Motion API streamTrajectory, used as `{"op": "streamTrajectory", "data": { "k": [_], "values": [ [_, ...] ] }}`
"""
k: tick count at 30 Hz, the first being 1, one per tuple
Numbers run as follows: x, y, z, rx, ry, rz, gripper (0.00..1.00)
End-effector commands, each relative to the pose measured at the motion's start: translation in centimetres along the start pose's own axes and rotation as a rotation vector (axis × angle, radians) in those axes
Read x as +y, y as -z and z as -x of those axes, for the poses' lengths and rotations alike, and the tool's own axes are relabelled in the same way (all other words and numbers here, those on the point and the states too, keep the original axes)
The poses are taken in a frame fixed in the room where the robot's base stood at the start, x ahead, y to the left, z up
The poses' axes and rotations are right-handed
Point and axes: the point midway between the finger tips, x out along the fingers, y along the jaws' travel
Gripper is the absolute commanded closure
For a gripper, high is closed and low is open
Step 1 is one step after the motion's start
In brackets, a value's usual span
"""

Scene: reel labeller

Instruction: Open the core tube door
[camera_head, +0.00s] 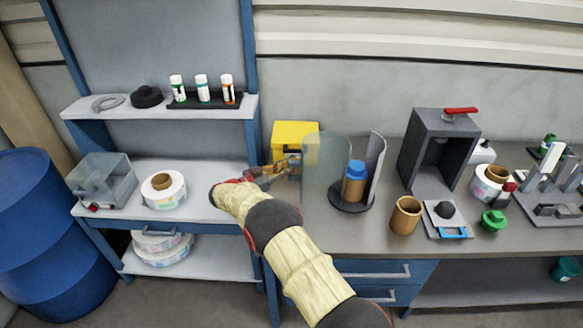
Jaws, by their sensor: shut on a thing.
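The core tube door is a curved, see-through panel (322,162) at the left of a round dark stand (348,206). A grey curved wall (376,160) rises on the right of the stand, with a gap between it and the panel. A brown core tube (354,190) with a blue top (356,167) stands upright inside. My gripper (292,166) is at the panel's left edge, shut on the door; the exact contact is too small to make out.
A yellow box (296,138) stands just behind my gripper. A brown cup (405,216) and a grey block with a black knob (446,218) are to the right. A dark open-fronted press (437,150) stands behind them. The shelf unit (215,208) is on the left.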

Motion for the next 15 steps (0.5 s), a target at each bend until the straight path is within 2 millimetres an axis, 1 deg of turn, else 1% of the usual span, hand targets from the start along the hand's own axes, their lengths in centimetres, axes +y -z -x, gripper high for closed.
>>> {"op": "streamTrajectory", "data": {
  "k": [1, 5, 6, 15],
  "values": [
    [-0.22, 0.05, 0.42, 0.0, 0.007, -0.001, 1.0],
    [-0.24, 0.07, 0.45, 0.0, 0.008, -0.001, 1.0],
    [-0.24, 0.07, 0.46, 0.0, 0.008, -0.002, 0.87],
    [-0.14, 0.08, 0.27, 0.0, 0.005, -0.001, 0.7]
  ]
}}
